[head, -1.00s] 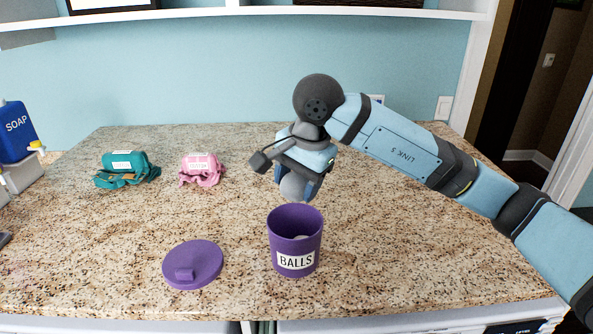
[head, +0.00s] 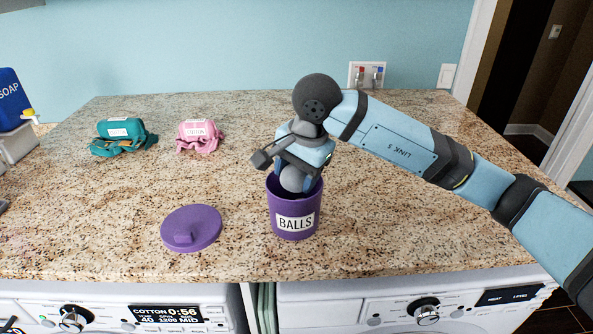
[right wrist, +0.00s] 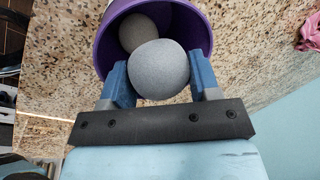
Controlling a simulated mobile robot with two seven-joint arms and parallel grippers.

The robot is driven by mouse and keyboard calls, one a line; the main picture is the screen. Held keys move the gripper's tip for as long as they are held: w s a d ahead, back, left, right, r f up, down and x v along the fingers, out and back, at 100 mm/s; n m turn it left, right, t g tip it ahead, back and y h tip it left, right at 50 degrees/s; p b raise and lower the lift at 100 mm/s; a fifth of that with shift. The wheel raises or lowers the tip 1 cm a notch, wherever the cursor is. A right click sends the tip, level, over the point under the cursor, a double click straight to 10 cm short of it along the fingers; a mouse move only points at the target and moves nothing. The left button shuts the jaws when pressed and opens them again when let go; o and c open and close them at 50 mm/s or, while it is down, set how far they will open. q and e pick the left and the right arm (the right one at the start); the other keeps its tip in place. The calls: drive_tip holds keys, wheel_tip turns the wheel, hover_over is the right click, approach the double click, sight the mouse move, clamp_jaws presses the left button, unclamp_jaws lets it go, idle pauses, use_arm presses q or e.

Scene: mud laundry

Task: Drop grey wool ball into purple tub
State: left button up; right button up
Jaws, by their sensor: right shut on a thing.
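The purple tub (head: 294,222), labelled BALLS, stands upright and open on the granite counter. My right gripper (head: 297,188) is shut on a grey wool ball (head: 292,179) at the tub's mouth. In the right wrist view the grey ball (right wrist: 159,70) sits between the two blue fingers of the gripper (right wrist: 160,84), over the opening of the tub (right wrist: 206,31). Another grey ball (right wrist: 137,33) lies inside the tub. The gripper hides part of the tub's rim in the head view. My left gripper is not in view.
The purple lid (head: 191,229) lies on the counter left of the tub. A teal bundle (head: 122,137) and a pink bundle (head: 198,136) with labels sit farther back. A blue soap container (head: 10,100) stands at the far left. The counter (head: 400,210) right of the tub is clear.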

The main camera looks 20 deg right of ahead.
drive_tip(key=o, duration=1)
drive_tip(key=shift+r, duration=0.1)
drive_tip(key=v, duration=0.2)
drive_tip(key=p+v, duration=0.1)
drive_tip(key=v, duration=0.1)
drive_tip(key=w+a+p+v, duration=0.1)
drive_tip(key=v, duration=0.1)
drive_tip(key=shift+d+r, duration=0.1)
drive_tip(key=shift+r, duration=0.4)
